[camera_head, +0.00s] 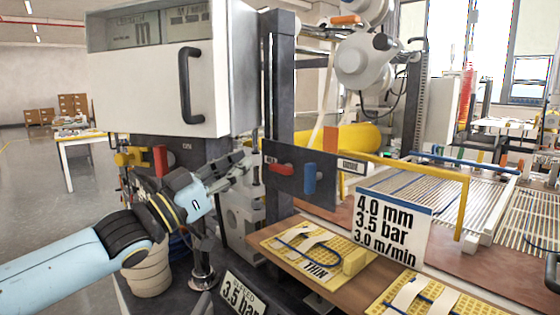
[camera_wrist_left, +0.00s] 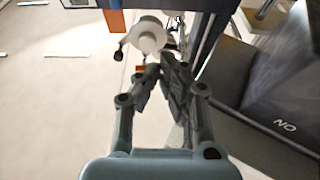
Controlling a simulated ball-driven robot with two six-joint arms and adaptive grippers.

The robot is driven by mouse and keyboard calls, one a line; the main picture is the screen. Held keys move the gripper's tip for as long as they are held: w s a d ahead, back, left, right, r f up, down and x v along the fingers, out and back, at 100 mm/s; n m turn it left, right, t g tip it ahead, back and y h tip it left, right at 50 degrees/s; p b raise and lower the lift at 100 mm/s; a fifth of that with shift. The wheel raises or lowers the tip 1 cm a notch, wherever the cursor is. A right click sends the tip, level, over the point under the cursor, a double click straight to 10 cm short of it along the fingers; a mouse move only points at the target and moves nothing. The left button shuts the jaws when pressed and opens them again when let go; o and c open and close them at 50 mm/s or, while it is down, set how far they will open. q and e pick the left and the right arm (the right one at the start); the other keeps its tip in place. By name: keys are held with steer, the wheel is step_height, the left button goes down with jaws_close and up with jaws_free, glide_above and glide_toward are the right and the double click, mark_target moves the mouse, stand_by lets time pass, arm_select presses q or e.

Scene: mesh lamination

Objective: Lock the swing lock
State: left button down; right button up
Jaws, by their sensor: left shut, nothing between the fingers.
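My left gripper (camera_head: 246,165) reaches in from the left in the head view, its fingers shut and empty. The fingertips are just left of a dark panel (camera_head: 335,191) that carries a red handle (camera_head: 280,169) and an upright blue handle (camera_head: 309,178). I cannot tell for sure which part is the swing lock, or whether the fingers touch the panel. In the left wrist view the shut fingers (camera_wrist_left: 165,72) point at a white round part (camera_wrist_left: 150,36) with a dark knob beside it. My right gripper is not in view.
A white cabinet (camera_head: 150,90) with a black handle hangs above my left arm. A yellow rail (camera_head: 410,167) and a sign with settings (camera_head: 392,228) stand to the right. Yellow boards (camera_head: 285,243) lie on the brown table below. A dark box (camera_wrist_left: 285,90) is at the right in the wrist view.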

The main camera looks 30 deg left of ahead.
arm_select(q)
step_height(320, 180, up, 4)
steer(key=f+p, duration=0.1)
steer(key=p, duration=0.4)
glide_above(281, 169)
steer(key=s, duration=0.3)
steer(key=shift+w+d+f+b, duration=0.1)
steer(key=shift+w+f+b, duration=0.15)
steer(key=shift+f, duration=0.7)
steer(key=shift+w+d+f+b, duration=0.1)
steer(key=shift+w+f+b, duration=0.15)
steer(key=shift+f, duration=0.7)
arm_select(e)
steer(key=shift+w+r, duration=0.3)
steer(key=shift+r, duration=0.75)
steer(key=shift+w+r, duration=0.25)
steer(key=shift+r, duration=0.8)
arm_select(q)
steer(key=shift+f+m, duration=0.1)
steer(key=shift+m, duration=0.3)
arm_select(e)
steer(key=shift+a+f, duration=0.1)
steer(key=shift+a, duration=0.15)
